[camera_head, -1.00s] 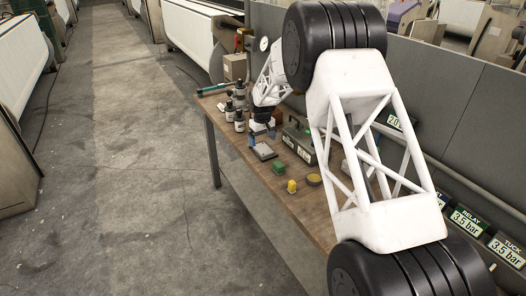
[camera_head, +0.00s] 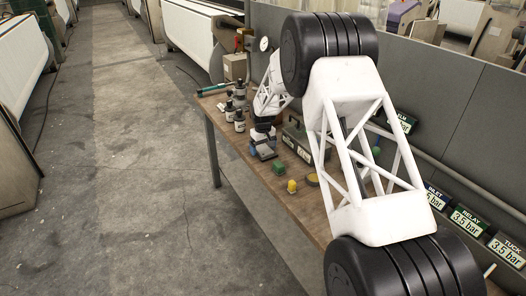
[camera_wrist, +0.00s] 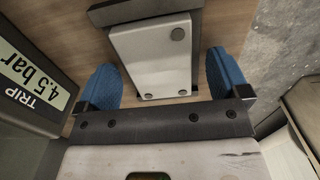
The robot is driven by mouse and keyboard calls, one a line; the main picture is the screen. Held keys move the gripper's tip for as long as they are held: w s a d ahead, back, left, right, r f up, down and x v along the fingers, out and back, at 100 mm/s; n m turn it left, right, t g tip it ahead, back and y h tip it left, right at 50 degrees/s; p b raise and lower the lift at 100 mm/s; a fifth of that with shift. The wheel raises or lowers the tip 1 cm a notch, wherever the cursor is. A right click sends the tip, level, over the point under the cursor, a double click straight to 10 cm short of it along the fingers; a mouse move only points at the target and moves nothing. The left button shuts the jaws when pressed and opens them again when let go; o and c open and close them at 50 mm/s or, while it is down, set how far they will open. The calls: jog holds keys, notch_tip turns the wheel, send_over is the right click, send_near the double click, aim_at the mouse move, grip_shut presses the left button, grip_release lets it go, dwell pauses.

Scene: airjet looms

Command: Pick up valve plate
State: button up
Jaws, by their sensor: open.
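The valve plate (camera_wrist: 152,48) is a light grey plate with dark round studs and a dark bar (camera_wrist: 140,11) across its far end. It lies flat on the wooden workbench. In the wrist view my gripper (camera_wrist: 164,84) is open, with one blue fingertip on each side of the plate and a visible gap to each side. In the head view my gripper (camera_head: 262,143) is low over the bench at the plate (camera_head: 266,154), hiding part of it.
A box labelled TRIP 4.5 bar (camera_wrist: 30,75) stands close to the left finger. On the bench (camera_head: 304,208) are a green block (camera_head: 280,168), a yellow piece (camera_head: 292,186), dark bottles (camera_head: 239,121) and a grey-green box (camera_head: 298,140). Open floor lies left.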

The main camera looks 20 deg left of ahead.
aim_at(263, 149)
jog(key=c, duration=1.1)
jog(key=shift+r, duration=0.15)
jog(key=shift+c, duration=0.2)
notch_tip(263, 149, up, 10)
dwell(0.4)
